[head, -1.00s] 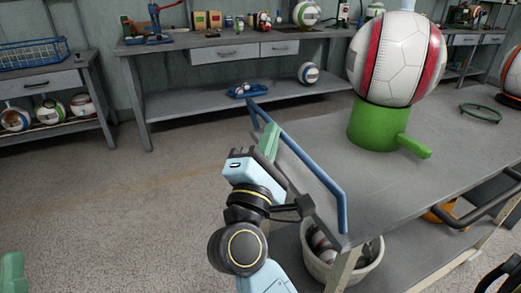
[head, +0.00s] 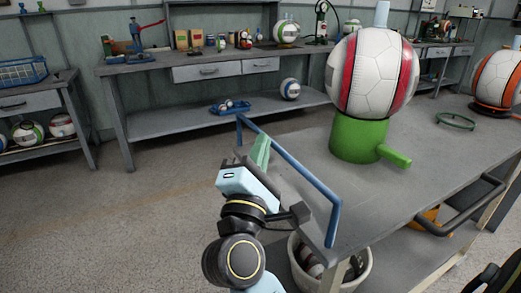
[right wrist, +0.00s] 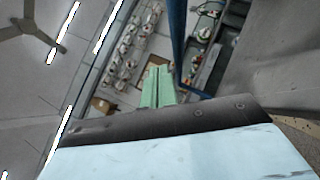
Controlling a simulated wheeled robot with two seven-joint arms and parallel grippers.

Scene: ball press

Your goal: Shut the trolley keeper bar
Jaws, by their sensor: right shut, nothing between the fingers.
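The keeper bar (head: 290,165) is a blue bent tube along the left end of the grey trolley top (head: 395,190). Its long rail stands above the end edge, and its near leg comes down at the front corner. My right gripper (head: 262,150) is at the bar's far half, with its green fingers shut together and empty. In the right wrist view the fingers (right wrist: 158,86) point up beside the blue bar (right wrist: 178,45), which is just to their right. I cannot tell whether they touch it. My left gripper is not in view.
A green stand (head: 357,138) holds a large red-and-white ball (head: 372,75) on the trolley. A green ring (head: 455,120) and an orange-and-white ball (head: 498,80) lie further right. A bucket (head: 358,275) sits below the trolley top. The floor to the left (head: 110,220) is clear.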

